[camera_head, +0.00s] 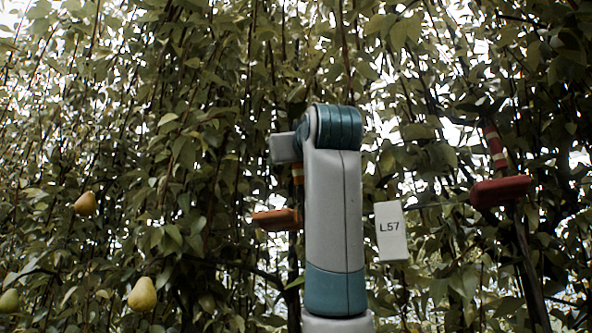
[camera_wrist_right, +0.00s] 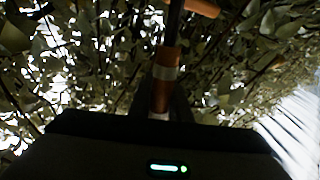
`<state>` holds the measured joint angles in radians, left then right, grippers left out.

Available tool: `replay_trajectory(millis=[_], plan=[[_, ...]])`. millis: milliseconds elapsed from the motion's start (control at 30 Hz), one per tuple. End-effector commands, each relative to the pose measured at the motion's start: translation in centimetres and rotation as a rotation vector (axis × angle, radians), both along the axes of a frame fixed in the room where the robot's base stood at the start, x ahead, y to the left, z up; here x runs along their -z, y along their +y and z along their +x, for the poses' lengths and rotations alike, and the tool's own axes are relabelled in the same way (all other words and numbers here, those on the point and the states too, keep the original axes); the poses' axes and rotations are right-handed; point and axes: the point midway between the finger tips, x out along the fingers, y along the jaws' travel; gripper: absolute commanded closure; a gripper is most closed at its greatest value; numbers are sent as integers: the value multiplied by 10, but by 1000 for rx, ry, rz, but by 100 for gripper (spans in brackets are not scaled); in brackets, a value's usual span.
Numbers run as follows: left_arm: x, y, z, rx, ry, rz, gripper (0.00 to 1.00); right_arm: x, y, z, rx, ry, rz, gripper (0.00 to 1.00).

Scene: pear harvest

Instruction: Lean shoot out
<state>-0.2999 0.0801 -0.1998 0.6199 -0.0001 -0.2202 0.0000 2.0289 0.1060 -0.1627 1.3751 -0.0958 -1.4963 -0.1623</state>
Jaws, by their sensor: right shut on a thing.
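My right arm stands up the middle of the head view and hides its own gripper. In the right wrist view my right gripper (camera_wrist_right: 161,108) is shut on an orange-brown shoot (camera_wrist_right: 166,66) with a pale grey band. The shoot runs up and away between the dark fingers, and an orange crosspiece (camera_wrist_right: 203,7) shows near its top. In the head view an orange crosspiece (camera_head: 275,220) and a banded orange piece of shoot (camera_head: 297,173) show just left of my arm, partly hidden by it. My left gripper is in neither view.
A red crosspiece (camera_head: 500,191) with a banded shoot (camera_head: 494,146) is at the right. A white tag (camera_head: 390,232) marked L57 hangs beside my arm. Pears (camera_head: 142,294) hang at the lower left, another (camera_head: 85,204) above. Dense leaves and thin branches fill the background.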

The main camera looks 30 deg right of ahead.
Motion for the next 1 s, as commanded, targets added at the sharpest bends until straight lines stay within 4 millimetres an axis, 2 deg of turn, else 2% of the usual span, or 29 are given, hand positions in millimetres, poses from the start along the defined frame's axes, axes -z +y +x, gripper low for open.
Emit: replay_trajectory(millis=[300,333,400,767,1000], plan=[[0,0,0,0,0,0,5,0,1,-1,0,-1,-2,100],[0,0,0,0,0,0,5,0,1,-1,0,-1,-2,76],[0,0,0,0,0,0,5,0,1,-1,0,-1,-2,64],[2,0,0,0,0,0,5,1,1,-2,0,-2,-2,64],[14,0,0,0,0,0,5,8,5,-19,-1,-4,-2,64]])
